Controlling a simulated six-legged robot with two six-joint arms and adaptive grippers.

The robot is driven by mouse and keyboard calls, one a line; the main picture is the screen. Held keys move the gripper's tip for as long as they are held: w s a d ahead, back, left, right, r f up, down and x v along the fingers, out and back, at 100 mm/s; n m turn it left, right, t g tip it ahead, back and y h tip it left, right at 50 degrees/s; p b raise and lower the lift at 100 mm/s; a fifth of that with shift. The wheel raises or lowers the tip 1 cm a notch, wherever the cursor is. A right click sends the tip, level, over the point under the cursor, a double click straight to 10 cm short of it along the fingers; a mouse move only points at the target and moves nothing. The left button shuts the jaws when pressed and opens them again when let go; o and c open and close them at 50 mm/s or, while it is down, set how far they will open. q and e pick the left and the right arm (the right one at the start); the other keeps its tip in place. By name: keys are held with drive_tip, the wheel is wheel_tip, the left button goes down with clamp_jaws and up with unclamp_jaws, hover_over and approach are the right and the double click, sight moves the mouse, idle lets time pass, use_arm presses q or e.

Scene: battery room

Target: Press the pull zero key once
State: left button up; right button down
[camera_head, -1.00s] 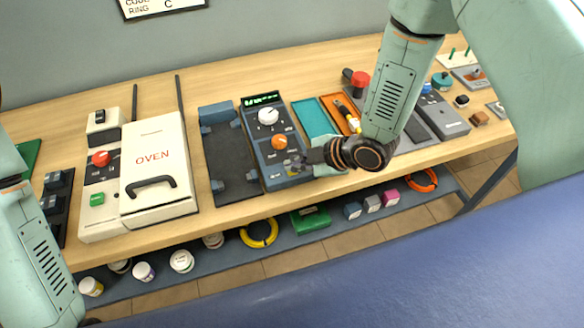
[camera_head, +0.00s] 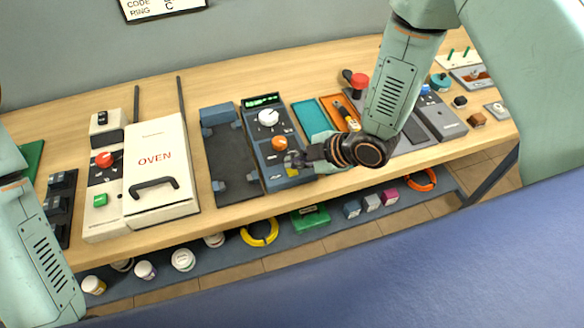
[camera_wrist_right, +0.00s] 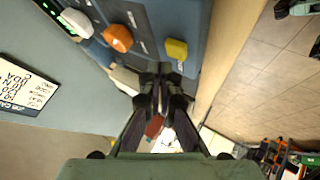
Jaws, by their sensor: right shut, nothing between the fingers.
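The blue-grey instrument (camera_head: 262,150) stands on the bench with a green-lit display, a white knob (camera_head: 268,117) and an orange knob (camera_head: 279,143). A yellow key (camera_head: 292,172) sits near its front edge, partly hidden by my right gripper in the head view. No label is readable on it. My right gripper (camera_head: 294,160) is shut and empty, its fingertips just by the yellow key. In the right wrist view the yellow key (camera_wrist_right: 176,49) lies just beyond the fingertips (camera_wrist_right: 161,70), with a small gap showing in the picture. My left arm shows at the left, but its gripper is out of view.
A black cradle (camera_head: 230,165) and a white oven box (camera_head: 155,160) are to the left of the instrument. A lower shelf holds jars, a yellow coil (camera_head: 259,233) and a green case (camera_head: 310,218).

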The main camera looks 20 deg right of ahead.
sight(296, 171)
drive_tip(key=shift+r+p, duration=2.15)
drive_tip(key=shift+r, duration=0.45)
drive_tip(key=shift+f, duration=0.1)
drive_tip(key=shift+d+f+m, duration=0.1)
drive_tip(key=shift+d+m, duration=0.05)
drive_tip(key=shift+m, duration=0.65)
drive_tip(key=s+d+f+m+g+h+b, duration=0.3)
drive_tip(key=s+f+m+b, duration=0.5)
drive_tip(key=s+f, duration=0.7)
drive_tip(key=s+d+f+m+g+h+b, duration=0.3)
drive_tip(key=s+f+m+b, duration=0.5)
drive_tip(key=s+f+b, duration=0.5)
wheel_tip(296, 171, down, 2)
drive_tip(key=shift+s+d+m+g+b, duration=0.3)
drive_tip(key=shift+s+d, duration=0.6)
